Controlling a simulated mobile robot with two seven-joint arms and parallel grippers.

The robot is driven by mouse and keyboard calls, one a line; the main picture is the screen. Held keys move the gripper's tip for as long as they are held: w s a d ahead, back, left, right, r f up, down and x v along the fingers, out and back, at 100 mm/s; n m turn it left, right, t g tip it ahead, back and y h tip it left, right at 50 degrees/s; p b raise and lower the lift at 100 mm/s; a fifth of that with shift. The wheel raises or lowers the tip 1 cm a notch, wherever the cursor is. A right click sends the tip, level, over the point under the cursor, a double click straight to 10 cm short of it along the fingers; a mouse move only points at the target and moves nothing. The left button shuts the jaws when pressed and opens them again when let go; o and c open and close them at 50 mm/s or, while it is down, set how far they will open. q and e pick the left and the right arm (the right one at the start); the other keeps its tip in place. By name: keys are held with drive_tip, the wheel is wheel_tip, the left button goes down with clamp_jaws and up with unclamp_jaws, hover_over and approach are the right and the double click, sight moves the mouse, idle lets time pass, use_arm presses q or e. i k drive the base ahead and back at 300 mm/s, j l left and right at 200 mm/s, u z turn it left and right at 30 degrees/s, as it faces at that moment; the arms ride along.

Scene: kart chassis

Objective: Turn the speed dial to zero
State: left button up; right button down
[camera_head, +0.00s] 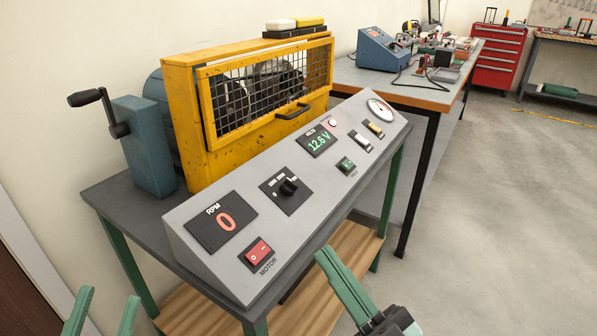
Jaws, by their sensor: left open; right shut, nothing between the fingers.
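The speed dial (289,187) is a black knob on a dark square plate, near the middle of the sloped grey control panel (190,243). The knob's pointer direction is too small to read surely. Left of it, the RPM display (222,220) shows a red 0. The red motor switch (258,251) sits below the display. My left gripper (109,294) is open and empty at the bottom left, in front of the bench and apart from the panel. My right gripper (327,257) is shut and empty, below and right of the dial, apart from it.
A yellow caged machine (186,120) stands behind the panel, with a crank handle (92,97) at its left. A volts display (318,140) reads 12.6 V. A second bench (420,95) stands behind right. The floor at right is clear.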

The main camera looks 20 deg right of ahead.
sight(289, 188)
drive_tip(key=k+j+u, duration=0.1)
drive_tip(key=k+u, duration=0.35)
drive_tip(key=l+u, duration=0.1)
drive_tip(key=u, duration=1.25)
drive_tip(key=k+l, duration=0.1)
drive_tip(key=l, duration=0.35)
drive_tip(key=k+l, duration=0.1)
drive_tip(key=l, duration=0.75)
drive_tip(key=k+l, duration=0.15)
drive_tip(key=l, duration=0.3)
drive_tip(key=k+l, duration=0.1)
drive_tip(key=l, duration=0.35)
drive_tip(key=k+l+u, duration=0.1)
drive_tip(key=l, duration=0.35)
drive_tip(key=i+l, duration=0.35)
